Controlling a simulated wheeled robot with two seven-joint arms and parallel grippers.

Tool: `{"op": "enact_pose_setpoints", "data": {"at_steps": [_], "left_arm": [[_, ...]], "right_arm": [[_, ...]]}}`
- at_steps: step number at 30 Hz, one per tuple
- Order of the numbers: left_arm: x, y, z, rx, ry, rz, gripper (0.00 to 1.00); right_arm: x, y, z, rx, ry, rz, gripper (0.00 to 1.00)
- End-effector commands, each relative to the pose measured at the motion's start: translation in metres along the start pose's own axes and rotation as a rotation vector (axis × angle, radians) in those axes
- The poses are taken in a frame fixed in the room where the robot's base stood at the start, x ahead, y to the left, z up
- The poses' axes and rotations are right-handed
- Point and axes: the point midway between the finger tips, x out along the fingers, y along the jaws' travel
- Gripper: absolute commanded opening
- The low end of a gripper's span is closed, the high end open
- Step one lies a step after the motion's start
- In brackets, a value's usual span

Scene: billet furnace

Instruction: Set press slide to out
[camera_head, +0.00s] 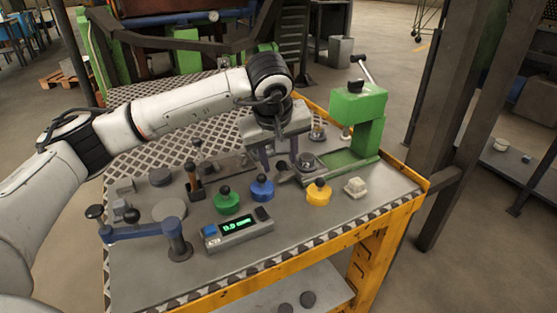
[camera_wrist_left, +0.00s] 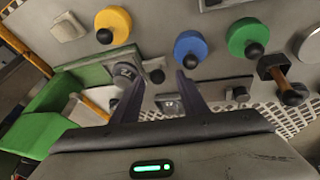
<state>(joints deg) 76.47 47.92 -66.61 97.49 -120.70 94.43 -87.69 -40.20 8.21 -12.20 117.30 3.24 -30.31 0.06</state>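The green press (camera_head: 358,120) stands at the right back of the workbench, with a lever on top and a flat green base. In the left wrist view part of the green press (camera_wrist_left: 38,130) shows at the left edge. A low grey piece with a round top (camera_head: 306,160) sits at the left end of the base; it also shows in the wrist view (camera_wrist_left: 124,74). I cannot tell for sure which part is the slide or its position. My left gripper (camera_head: 279,162) points down beside this piece, fingers apart. In the wrist view a small dark knob (camera_wrist_left: 157,76) shows between its fingertips (camera_wrist_left: 160,84). My right gripper is not visible.
Blue (camera_head: 262,188), green (camera_head: 227,201) and yellow (camera_head: 319,193) round knobs stand in front of the gripper. A display box (camera_head: 238,232) and a blue-armed lever (camera_head: 145,232) are nearer the front. A pale block (camera_head: 355,187) lies at right.

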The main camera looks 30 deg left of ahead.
Motion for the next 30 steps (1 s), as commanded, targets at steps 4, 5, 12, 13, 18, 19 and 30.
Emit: {"op": "enact_pose_setpoints", "data": {"at_steps": [4, 5, 12, 13, 18, 19, 30], "left_arm": [[-0.032, 0.001, -0.002, 0.001, 0.003, 0.003, 0.40], [-0.038, 0.000, -0.002, 0.001, 0.003, 0.002, 0.40], [-0.077, -0.001, -0.001, 0.000, 0.001, -0.001, 0.40], [-0.080, -0.001, -0.001, 0.000, 0.001, -0.002, 0.40], [-0.088, -0.001, 0.000, 0.000, 0.000, -0.003, 0.40], [-0.089, -0.001, 0.000, 0.000, 0.000, -0.003, 0.40], [-0.088, -0.001, 0.000, 0.000, 0.000, -0.003, 0.40]], "right_arm": [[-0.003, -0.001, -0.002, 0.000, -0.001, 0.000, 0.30], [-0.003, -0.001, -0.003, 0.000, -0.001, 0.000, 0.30], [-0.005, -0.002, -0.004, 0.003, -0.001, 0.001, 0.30], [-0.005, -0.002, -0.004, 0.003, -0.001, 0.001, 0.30], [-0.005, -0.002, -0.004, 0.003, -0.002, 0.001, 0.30], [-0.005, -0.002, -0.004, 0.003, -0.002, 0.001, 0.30], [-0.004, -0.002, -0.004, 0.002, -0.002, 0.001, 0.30]]}}
